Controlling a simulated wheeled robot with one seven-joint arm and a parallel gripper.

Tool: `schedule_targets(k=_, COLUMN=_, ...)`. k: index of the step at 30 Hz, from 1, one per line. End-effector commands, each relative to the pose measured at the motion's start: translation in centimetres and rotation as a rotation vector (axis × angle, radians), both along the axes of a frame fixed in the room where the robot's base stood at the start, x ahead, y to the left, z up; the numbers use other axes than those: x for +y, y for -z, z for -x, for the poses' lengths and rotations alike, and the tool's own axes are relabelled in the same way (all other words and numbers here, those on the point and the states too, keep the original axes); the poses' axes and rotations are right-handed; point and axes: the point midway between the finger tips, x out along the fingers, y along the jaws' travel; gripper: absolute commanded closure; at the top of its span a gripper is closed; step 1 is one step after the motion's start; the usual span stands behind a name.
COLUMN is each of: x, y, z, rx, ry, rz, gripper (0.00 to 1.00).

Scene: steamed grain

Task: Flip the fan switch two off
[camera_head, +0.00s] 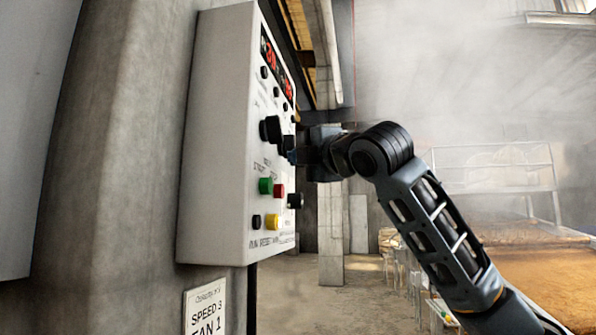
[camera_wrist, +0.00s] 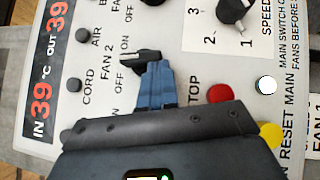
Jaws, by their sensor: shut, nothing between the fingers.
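The fan switch two is a black knob (camera_wrist: 138,57) beside the printed "FAN 2", "ON" and "OFF" in the wrist view. In the head view its dark knob (camera_head: 287,144) is partly behind my gripper. My gripper (camera_head: 292,157) reaches in from the right to the front of the panel. Its blue fingers (camera_wrist: 157,76) are shut with nothing between them, and their tips are at the knob's edge. I cannot tell whether they touch it. The switch's exact setting is hard to read.
The grey control box (camera_head: 215,150) stands on a concrete pillar. A second large knob (camera_head: 270,129), a green button (camera_head: 265,185), a red button (camera_wrist: 220,93), a yellow button (camera_head: 272,222) and the speed knob (camera_head: 295,200) are close by. Grain beds (camera_head: 550,270) lie right.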

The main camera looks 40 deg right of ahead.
Motion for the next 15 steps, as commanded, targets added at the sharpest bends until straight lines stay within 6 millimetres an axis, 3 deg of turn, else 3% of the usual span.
schedule_targets(k=3, x=-0.35, y=1.02, z=-0.25, rx=-0.064, ry=0.001, rz=0.083, gripper=1.00)
schedule_targets(k=11, x=-0.95, y=1.13, z=-0.71, rx=-0.190, ry=0.001, rz=0.246, gripper=1.00)
schedule_targets(k=15, x=-0.80, y=0.72, z=-0.67, rx=-0.191, ry=-0.001, rz=0.245, gripper=1.00)
